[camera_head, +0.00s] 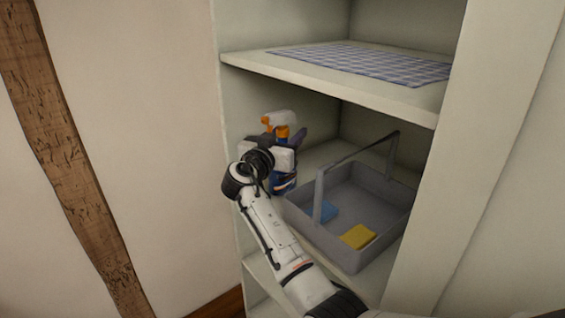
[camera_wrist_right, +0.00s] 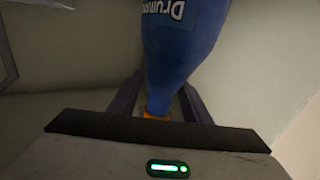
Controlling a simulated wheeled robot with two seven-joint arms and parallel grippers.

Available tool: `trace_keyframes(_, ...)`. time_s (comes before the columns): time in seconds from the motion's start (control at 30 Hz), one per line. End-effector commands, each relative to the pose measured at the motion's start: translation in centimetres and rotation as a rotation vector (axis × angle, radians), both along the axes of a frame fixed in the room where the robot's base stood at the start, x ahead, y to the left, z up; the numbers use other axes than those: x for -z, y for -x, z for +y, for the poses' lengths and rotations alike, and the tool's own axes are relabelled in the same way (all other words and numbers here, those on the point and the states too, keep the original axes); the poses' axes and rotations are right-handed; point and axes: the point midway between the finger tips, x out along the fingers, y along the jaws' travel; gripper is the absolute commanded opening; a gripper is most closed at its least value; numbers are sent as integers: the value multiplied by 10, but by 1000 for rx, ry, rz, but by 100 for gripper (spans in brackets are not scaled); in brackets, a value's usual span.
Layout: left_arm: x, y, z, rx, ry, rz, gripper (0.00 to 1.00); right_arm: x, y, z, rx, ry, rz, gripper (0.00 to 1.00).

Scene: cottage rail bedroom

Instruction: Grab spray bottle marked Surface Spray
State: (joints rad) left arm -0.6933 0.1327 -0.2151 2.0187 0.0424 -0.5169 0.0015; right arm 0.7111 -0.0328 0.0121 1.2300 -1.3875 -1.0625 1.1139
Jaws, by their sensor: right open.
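A blue spray bottle (camera_head: 284,187) with an orange trigger head (camera_head: 282,131) stands on the middle shelf, largely hidden behind my right gripper (camera_head: 289,147). In the right wrist view the blue bottle (camera_wrist_right: 180,45) appears upside down, with an orange part at its neck. Its partly visible label seems to begin with "Drum"; I cannot read "Surface Spray" on it. My right gripper (camera_wrist_right: 160,90) is open, with one dark finger on each side of the bottle near its neck. I cannot tell whether the fingers touch it. My left gripper is not in view.
A grey handled caddy (camera_head: 345,258) holding a blue cloth (camera_head: 328,212) and a yellow sponge (camera_head: 358,236) stands just right of the bottle. The upper shelf (camera_head: 330,75) with a checked cloth (camera_head: 365,62) lies above. The cabinet's side walls border the shelf.

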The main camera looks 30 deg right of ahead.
Motion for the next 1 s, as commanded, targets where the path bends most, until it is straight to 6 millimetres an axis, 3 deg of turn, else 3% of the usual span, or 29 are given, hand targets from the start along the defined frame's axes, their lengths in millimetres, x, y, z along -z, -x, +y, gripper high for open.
trace_keyframes(0.07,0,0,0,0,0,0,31,0,0,0,0,0,0,40)
trace_keyframes(0.3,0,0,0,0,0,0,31,0,0,0,0,0,0,0)
trace_keyframes(1.0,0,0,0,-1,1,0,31,0,0,1,0,0,0,0)
